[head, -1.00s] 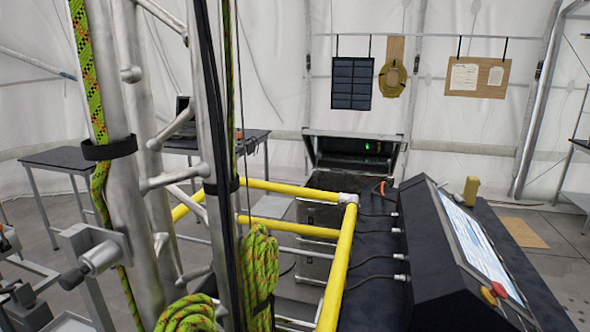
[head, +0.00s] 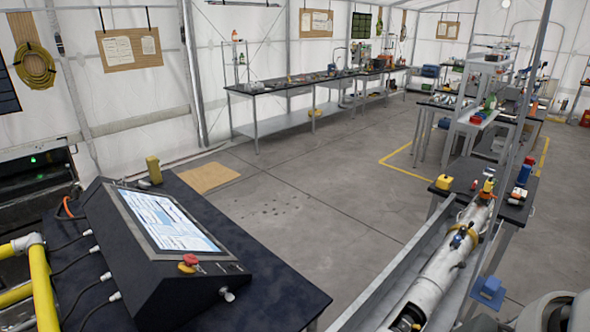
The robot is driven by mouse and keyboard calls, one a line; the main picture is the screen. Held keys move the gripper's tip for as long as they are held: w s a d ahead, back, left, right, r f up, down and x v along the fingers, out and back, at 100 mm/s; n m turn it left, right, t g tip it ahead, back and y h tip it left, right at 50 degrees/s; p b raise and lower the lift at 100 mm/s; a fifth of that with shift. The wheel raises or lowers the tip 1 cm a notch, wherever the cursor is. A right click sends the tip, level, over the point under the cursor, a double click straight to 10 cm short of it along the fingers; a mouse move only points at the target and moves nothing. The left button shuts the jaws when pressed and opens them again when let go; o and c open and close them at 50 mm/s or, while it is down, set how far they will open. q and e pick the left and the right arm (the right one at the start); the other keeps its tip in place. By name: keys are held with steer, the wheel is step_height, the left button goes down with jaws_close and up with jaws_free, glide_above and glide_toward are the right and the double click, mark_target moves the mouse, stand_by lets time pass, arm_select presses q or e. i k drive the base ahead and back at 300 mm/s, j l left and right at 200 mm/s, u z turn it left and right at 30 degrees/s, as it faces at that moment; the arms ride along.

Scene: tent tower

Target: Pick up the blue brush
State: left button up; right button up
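I cannot make out a blue brush for certain in the head view. Small blue items show on the right: a blue block-like piece (head: 487,290) beside the long white cylinder (head: 447,262), and a blue item (head: 524,174) on the dark table behind it. They are too small to tell whether any is a brush. Neither of my grippers is in view.
A black console (head: 165,245) with a lit screen and red knob stands on a dark table (head: 290,300) at front left. Yellow rails (head: 40,285) are at its left. Long workbenches (head: 290,85) with small items line the back. The middle floor (head: 310,190) is clear.

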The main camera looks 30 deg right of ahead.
mark_target(490, 286)
steer(key=z, duration=2.4)
